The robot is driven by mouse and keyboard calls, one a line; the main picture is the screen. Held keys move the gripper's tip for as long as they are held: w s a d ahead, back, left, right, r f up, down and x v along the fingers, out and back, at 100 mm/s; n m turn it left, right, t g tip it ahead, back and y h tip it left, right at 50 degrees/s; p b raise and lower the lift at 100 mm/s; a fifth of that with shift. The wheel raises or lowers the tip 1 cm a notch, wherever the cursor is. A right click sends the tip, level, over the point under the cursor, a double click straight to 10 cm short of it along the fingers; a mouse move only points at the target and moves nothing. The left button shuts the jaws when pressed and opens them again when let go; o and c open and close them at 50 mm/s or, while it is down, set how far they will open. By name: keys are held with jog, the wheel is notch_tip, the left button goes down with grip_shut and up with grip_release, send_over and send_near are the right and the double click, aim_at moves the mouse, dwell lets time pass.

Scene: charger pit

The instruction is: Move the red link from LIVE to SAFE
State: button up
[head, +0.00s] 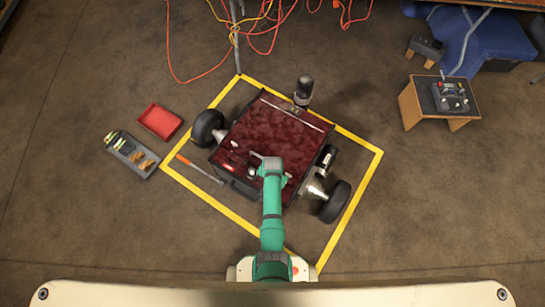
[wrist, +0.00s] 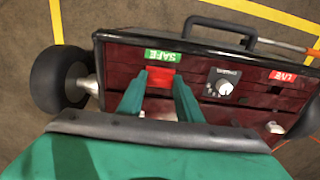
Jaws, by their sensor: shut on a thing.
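The red link (wrist: 161,77) is between the two green fingers of my gripper (wrist: 158,92) in the wrist view. My gripper is shut on it, just below the green SAFE label (wrist: 163,56). I cannot tell whether the link is seated in a socket or held just above the panel. The red LIVE label (wrist: 282,76) is at the right of the same dark red panel (wrist: 120,57), with a dark slot below it. In the head view my gripper (head: 268,166) is over the lower part of the panel, and the arm hides the link.
A dial knob (wrist: 225,86) lies between the two labels. A black handle (wrist: 220,28) runs along the panel's edge. Wheels (head: 208,127) stick out from the vehicle. A red tray (head: 160,121) and a grey parts tray (head: 131,155) lie on the floor at left.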

jog(key=shift+f, duration=0.3)
jog(key=o, duration=1.1)
notch_tip(320, 180, up, 11)
jog(key=shift+f, duration=0.1)
